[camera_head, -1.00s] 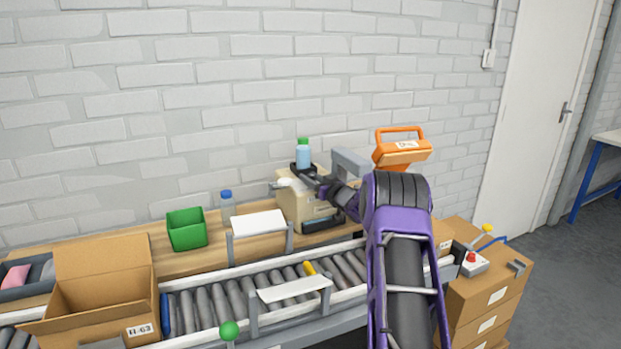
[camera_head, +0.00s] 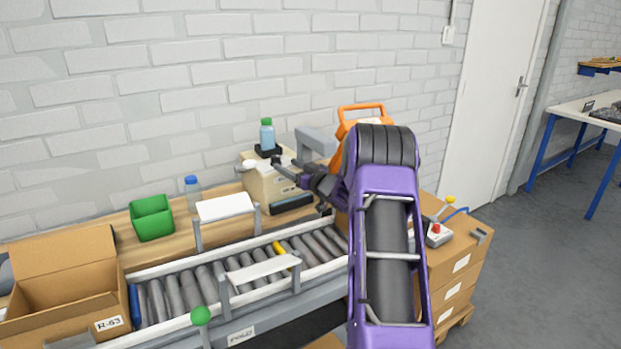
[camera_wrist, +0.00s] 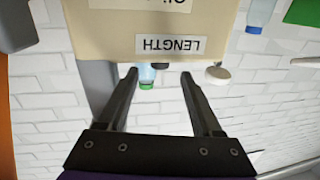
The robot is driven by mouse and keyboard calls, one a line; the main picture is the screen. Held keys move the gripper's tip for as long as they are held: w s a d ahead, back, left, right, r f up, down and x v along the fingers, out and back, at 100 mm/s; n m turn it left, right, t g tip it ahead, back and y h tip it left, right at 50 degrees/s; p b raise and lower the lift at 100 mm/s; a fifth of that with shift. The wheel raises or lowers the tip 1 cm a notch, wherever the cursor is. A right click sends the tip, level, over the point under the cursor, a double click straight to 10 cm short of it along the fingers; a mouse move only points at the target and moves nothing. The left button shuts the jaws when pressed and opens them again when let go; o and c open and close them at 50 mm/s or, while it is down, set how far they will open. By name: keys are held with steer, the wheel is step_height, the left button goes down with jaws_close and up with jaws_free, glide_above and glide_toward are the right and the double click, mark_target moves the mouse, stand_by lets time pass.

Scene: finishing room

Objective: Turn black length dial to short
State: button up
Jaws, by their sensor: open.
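A beige machine (camera_head: 262,188) stands on the bench against the wall. Its "LENGTH" label (camera_wrist: 167,45) shows upside down at the top of the wrist view. In the head view my gripper (camera_head: 281,165) is at the upper front of the machine; contact cannot be told. A white rounded knob (camera_wrist: 217,75) shows right of the fingers.
A blue bottle with a green cap (camera_head: 267,136) stands on the machine. An orange-handled device (camera_head: 352,122) is behind my arm. A roller conveyor (camera_head: 208,280) runs in front, with a green bin (camera_head: 152,218) and open carton (camera_head: 65,282) at left.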

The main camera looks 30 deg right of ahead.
steer(key=v, duration=1)
steer(key=shift+s, duration=0.15)
